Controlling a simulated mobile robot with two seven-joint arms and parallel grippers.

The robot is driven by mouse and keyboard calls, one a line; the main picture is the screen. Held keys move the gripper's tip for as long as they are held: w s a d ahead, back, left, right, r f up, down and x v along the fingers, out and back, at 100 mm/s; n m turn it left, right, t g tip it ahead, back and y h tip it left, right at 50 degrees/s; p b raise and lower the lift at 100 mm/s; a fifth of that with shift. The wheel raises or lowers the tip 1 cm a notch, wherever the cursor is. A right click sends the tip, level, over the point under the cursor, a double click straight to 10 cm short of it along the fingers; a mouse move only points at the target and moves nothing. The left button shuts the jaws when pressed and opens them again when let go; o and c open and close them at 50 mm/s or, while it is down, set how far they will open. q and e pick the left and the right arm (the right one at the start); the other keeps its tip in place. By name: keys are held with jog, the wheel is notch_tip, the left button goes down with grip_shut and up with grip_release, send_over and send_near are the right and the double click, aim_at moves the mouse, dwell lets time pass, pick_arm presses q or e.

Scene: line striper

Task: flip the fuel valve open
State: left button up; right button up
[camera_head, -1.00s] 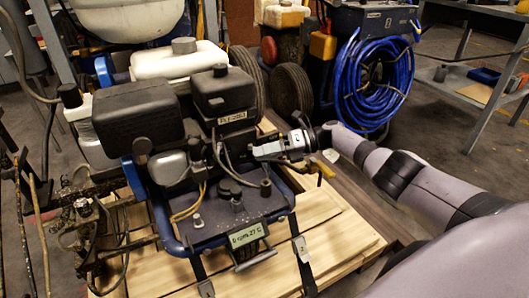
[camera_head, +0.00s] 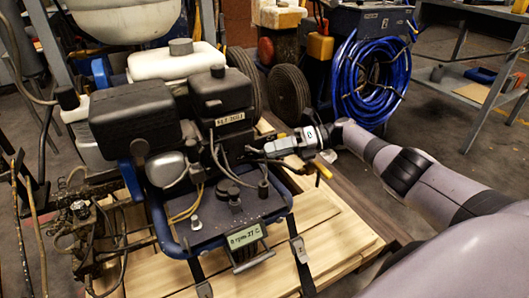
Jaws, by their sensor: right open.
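The line striper's engine (camera_head: 185,125) sits on a blue frame, with a black box-shaped cover, a white tank (camera_head: 177,62) and a black deck in front. I cannot make out the fuel valve for sure; it may be small or hidden among the hoses and engine parts. My right gripper (camera_head: 258,153) reaches in from the right, its fingers pointing left at the right side of the engine, near a black cable. It is open, with nothing seen between its fingers. Whether it touches the engine is unclear. My left gripper is not in view.
A yellow-tipped lever (camera_head: 322,170) is just below my right wrist. A small green display (camera_head: 244,237) is at the deck's front. The machine stands on a wooden pallet (camera_head: 335,235). A blue hose coil (camera_head: 372,80) and a grey bench (camera_head: 480,90) stand behind.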

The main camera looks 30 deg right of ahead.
jog(key=shift+v, duration=1.65)
